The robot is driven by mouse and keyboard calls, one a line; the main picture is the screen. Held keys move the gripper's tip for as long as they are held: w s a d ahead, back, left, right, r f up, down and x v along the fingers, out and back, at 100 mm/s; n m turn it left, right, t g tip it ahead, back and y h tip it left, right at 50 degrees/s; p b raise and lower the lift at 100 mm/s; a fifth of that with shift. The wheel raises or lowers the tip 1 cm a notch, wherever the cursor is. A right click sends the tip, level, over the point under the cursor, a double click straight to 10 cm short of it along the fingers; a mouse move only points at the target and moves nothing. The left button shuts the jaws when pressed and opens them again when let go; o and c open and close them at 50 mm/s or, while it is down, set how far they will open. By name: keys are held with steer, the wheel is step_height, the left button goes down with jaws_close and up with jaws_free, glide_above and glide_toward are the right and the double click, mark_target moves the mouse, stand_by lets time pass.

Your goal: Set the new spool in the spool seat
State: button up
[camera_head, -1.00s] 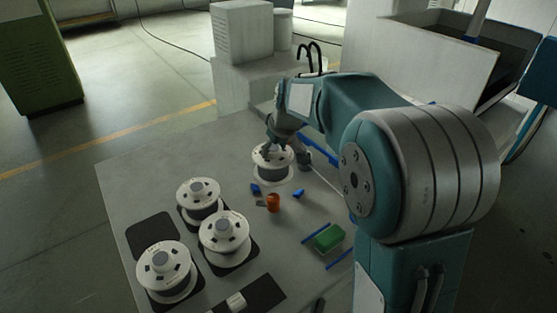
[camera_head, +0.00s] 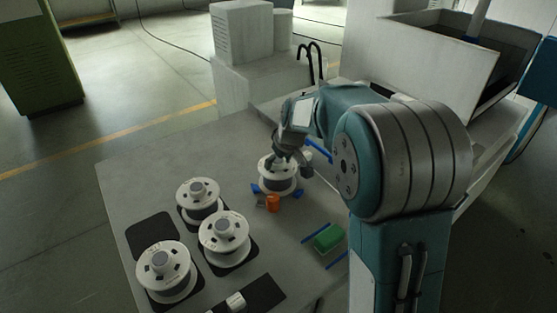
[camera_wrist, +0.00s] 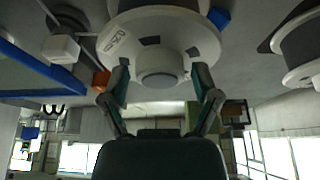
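The new spool (camera_head: 266,181), white-flanged with a dark winding, stands upright at the far part of the table. My gripper (camera_head: 286,158) points down on it and is shut on its central hub. In the wrist view the two fingers (camera_wrist: 161,75) lie on either side of the hub, close against it, over the spool's white flange (camera_wrist: 206,37). The spool seat shows only as blue blocks at the spool's foot, one on the left (camera_head: 256,189) and one on the right (camera_head: 297,190). The spool's underside is hidden, so I cannot tell whether it is fully down.
An orange cylinder (camera_head: 273,203) stands just in front of the spool. A green block (camera_head: 328,238) lies between blue strips to the right. A white box (camera_head: 240,32) stands behind.

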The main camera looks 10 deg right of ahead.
stand_by(0.4)
steer(key=v, duration=1.1)
steer(key=s+a+m+t+h, duration=0.1)
steer(key=s+m, duration=0.3)
steer(key=s, duration=2.4)
steer(key=shift+a+f+m+h, duration=0.3)
steer(key=shift+a+f+h, duration=0.1)
steer(key=c, duration=0.5)
steer(key=shift+d, duration=0.1)
steer(key=shift+c, duration=0.2)
